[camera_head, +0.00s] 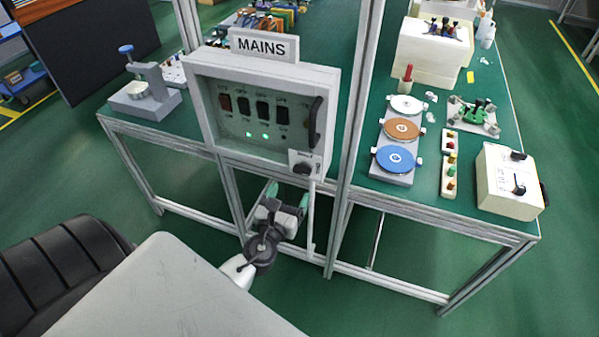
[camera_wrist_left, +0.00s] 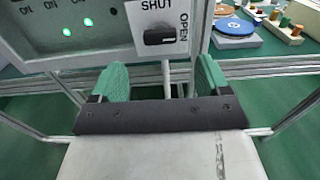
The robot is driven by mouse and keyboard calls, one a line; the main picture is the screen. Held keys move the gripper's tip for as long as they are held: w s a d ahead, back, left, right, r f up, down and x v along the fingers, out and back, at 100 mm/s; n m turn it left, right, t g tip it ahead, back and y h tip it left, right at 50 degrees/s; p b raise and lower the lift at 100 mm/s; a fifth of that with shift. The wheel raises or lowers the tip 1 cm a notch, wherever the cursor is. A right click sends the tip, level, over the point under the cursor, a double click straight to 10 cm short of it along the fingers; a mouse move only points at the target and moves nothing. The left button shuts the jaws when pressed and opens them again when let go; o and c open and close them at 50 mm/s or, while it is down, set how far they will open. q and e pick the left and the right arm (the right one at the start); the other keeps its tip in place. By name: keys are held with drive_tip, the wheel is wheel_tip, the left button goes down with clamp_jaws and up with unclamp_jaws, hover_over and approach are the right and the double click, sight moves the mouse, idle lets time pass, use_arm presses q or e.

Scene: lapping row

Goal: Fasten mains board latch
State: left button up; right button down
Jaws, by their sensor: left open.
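The mains board (camera_head: 204,68) is a grey box under a MAINS sign, with a row of dark switches and lit green lamps. Its latch (camera_head: 302,167) is a black knob on a pale plate at the lower right corner. In the left wrist view the latch knob (camera_wrist_left: 160,38) lies roughly level, with SHUT printed above it and OPEN at its right. My left gripper (camera_head: 286,198) is below the latch, apart from it. Its green-padded fingers (camera_wrist_left: 161,80) are open and empty, with the knob ahead between their lines. My right gripper is not in view.
A black handle (camera_head: 316,122) stands out on the board's right side. Frame posts (camera_head: 352,120) flank the board. The right bench holds coloured discs (camera_head: 396,158) and a cream switch box (camera_head: 508,183). A pale pole (camera_head: 309,215) runs down below the latch.

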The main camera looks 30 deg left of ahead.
sight(300, 173)
use_arm(q)
drive_tip(key=x, duration=0.7)
drive_tip(key=shift+w+p, duration=0.25)
drive_tip(key=shift+p, duration=0.1)
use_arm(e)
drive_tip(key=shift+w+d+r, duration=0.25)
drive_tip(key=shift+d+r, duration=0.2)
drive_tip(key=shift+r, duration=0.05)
